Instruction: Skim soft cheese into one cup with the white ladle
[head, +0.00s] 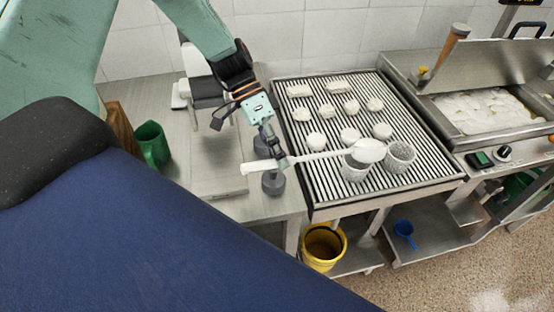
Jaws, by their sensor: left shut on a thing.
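My left gripper (279,160) is shut on the handle of the white ladle (318,156). The ladle lies about level, its handle end to the left and its bowl (369,150) to the right. The bowl is over or beside two perforated cups on the ribbed draining table: the left cup (355,172) is partly hidden by it, and the right cup (400,157) stands next to it. I cannot tell what is in the bowl or cups. Soft white cheese (490,107) fills the steel vat at the right. My right gripper is not in view.
Several white cheese pieces (350,106) lie on the ribbed draining table (322,187). A green jug (152,144) stands on the left counter. Dark grey weights (273,184) stand near my gripper. A yellow bucket (323,247) and a blue scoop (405,230) are below.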

